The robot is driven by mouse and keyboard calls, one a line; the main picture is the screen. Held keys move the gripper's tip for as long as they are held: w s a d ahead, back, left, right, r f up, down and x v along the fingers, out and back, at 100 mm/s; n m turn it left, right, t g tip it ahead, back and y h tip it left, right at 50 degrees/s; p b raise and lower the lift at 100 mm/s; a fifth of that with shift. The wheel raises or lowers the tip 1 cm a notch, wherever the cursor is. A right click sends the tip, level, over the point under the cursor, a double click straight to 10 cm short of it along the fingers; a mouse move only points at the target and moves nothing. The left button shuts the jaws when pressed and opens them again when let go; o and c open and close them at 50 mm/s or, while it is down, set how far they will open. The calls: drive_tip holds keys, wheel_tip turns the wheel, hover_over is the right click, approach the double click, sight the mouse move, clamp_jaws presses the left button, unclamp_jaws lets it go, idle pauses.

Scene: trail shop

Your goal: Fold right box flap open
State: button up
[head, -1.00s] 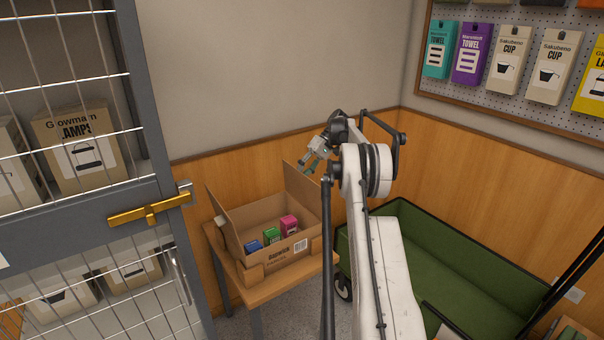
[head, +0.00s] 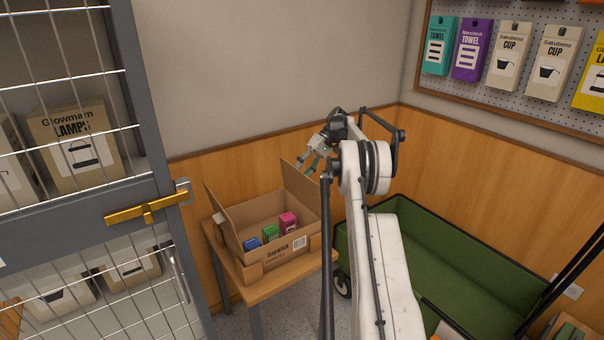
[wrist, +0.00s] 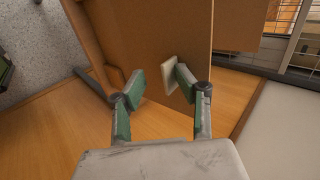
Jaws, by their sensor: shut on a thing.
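An open brown cardboard box (head: 280,251) stands on a small wooden table. Its right flap (head: 301,194) is raised at the right rear side, and its left flap (head: 227,222) also stands up. My gripper (head: 309,167) is by the upper edge of the right flap. The gripper is shut on the flap, though the exact contact is hard to see. Small blue, green and pink packs sit inside the box.
The wooden table (head: 291,276) holds the box. A green cart (head: 440,250) stands right of it. A wire-mesh cage door with a brass latch (head: 148,209) is at the left. The wood-panelled wall (head: 480,180) is close behind.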

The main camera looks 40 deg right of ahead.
wheel_tip(320, 180, up, 10)
drive_tip(key=shift+f, duration=0.2)
